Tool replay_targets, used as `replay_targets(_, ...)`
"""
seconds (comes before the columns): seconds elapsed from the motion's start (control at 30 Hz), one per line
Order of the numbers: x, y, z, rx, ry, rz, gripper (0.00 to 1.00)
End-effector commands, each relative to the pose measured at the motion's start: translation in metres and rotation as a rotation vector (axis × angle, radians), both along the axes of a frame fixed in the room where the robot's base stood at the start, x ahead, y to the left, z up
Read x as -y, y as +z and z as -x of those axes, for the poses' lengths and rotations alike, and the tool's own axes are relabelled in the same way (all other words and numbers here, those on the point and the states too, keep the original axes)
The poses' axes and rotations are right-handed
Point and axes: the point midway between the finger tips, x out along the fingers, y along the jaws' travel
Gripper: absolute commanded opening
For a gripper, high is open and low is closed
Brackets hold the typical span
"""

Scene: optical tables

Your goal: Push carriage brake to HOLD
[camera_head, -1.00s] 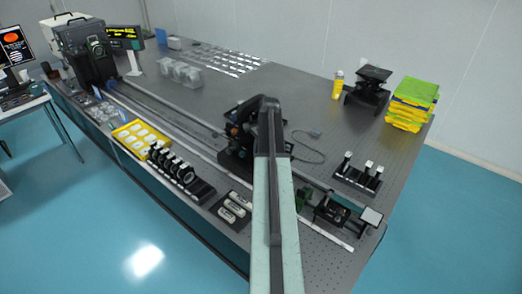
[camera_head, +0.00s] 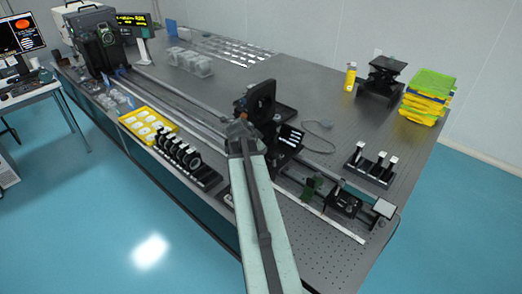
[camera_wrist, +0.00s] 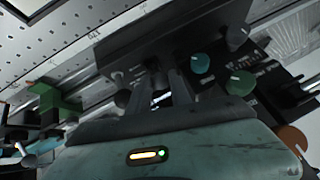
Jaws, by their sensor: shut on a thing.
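The black carriage (camera_head: 262,100) with its upright plate stands on the long rail on the table. My gripper is at the near side of the carriage, its tips hidden behind my arm in the head view. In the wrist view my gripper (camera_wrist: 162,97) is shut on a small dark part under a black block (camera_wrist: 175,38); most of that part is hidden. A teal knob (camera_wrist: 201,63), a green knob (camera_wrist: 240,83) and an orange-brown knob (camera_wrist: 292,137) sit on the carriage to the right. I cannot read the brake's label or setting.
The rail (camera_head: 170,95) runs along the table (camera_head: 330,95). A row of black mounted optics (camera_head: 180,155) and a yellow tray (camera_head: 130,119) lie left of my arm. Three small posts (camera_head: 372,163) and a mirror mount (camera_head: 384,208) stand right. A green part (camera_wrist: 60,105) shows in the wrist view.

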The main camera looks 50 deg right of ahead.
Motion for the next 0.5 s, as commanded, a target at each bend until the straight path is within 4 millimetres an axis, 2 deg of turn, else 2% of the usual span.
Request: replay_targets(0.5,-0.0030,-0.0012,-0.0001,-0.002,0.001,0.031,0.00)
